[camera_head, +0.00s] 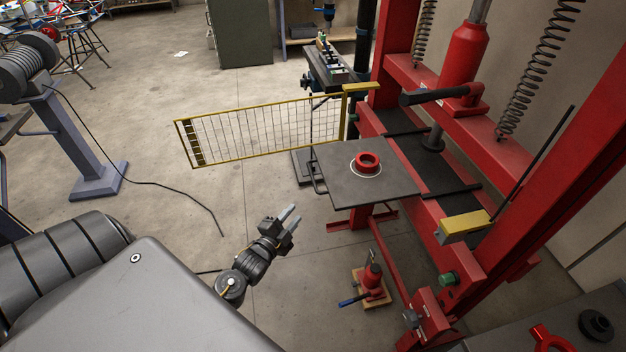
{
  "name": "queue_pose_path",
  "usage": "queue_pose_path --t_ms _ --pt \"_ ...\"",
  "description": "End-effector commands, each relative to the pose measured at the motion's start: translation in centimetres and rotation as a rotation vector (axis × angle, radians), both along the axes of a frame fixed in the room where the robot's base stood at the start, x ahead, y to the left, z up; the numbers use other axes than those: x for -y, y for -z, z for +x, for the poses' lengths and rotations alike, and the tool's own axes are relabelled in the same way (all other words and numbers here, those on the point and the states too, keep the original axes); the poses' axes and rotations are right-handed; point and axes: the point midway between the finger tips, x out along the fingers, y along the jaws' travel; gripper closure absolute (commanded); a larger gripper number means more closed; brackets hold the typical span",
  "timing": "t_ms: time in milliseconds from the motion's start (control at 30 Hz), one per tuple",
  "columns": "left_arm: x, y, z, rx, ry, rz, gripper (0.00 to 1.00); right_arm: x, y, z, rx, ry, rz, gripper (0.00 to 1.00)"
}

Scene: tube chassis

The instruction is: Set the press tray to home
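The press tray (346,190) is a flat dark grey plate. It sticks out to the left from the red press (405,230), clear of the dark bed under the ram (433,139). A red ring (367,162) sits on it inside a pale circle. A thin dark handle (314,174) shows at its left edge. My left gripper (291,217) is to the lower left of the tray, apart from it. Its two pale fingers show a small gap with nothing between them, so it looks open. My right gripper is not in view.
A yellow-framed mesh guard (262,127) stands swung out to the left behind the tray. A red bottle jack (371,280) on a wooden board stands on the floor below the tray. A bench with red and black parts (597,326) is at lower right.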

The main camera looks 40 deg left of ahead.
Motion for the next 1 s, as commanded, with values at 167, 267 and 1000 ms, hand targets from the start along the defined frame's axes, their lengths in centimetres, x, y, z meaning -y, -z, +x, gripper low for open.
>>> queue_pose_path --t_ms 167,267,1000 --pt "0.6 -5.7 0.4 0.138 0.007 0.273 0.68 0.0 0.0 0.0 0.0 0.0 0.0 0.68" --pt "0.6 -5.8 0.4 0.142 0.005 0.335 0.68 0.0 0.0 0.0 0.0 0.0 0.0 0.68" --pt "0.1 -7.1 9.4 0.137 0.004 0.346 0.68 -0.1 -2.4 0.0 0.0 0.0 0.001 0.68"
